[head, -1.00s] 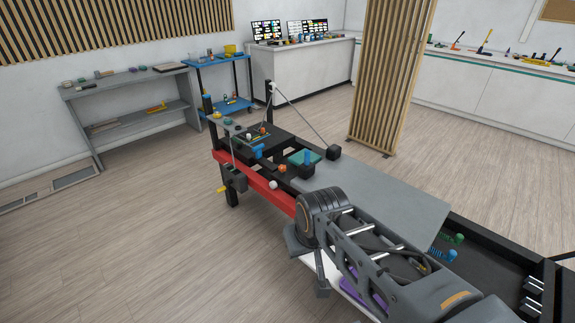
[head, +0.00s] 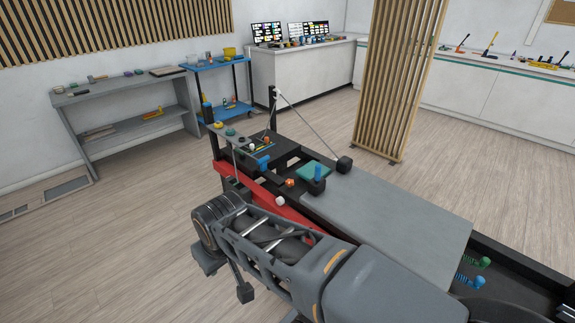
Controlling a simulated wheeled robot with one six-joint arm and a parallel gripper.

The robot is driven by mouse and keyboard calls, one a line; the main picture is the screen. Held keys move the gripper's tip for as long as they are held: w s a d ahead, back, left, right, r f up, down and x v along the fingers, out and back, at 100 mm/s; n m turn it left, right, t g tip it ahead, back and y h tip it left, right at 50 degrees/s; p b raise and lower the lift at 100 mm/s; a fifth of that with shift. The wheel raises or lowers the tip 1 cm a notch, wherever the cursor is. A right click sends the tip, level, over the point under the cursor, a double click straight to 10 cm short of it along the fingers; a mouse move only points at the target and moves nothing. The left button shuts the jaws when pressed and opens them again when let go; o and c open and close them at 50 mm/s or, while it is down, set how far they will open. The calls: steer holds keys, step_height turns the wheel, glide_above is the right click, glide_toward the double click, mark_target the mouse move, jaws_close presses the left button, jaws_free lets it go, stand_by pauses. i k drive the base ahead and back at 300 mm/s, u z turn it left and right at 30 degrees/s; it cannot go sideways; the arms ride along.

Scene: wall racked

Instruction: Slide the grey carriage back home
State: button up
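The grey carriage (head: 405,215) is a flat grey board lying on a long black and red frame (head: 232,182), in the middle right of the head view. My arm crosses in front of its near edge and hides part of it. My gripper (head: 225,276) hangs at the arm's end, left of the frame and over the floor. Its two dark fingers look spread apart with nothing between them, clear of the carriage.
Green and blue coil springs (head: 470,280) sit in the frame bed right of the carriage. A teal pad (head: 312,171) and small items sit at its left. A slatted screen (head: 398,85) stands behind. A grey shelf (head: 125,90) stands back left. The left floor is clear.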

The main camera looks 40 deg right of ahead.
mark_target(429, 241)
steer(key=z, duration=0.1)
steer(key=i, duration=0.75)
steer(key=z, duration=0.9)
steer(key=i, duration=0.55)
steer(key=z, duration=0.5)
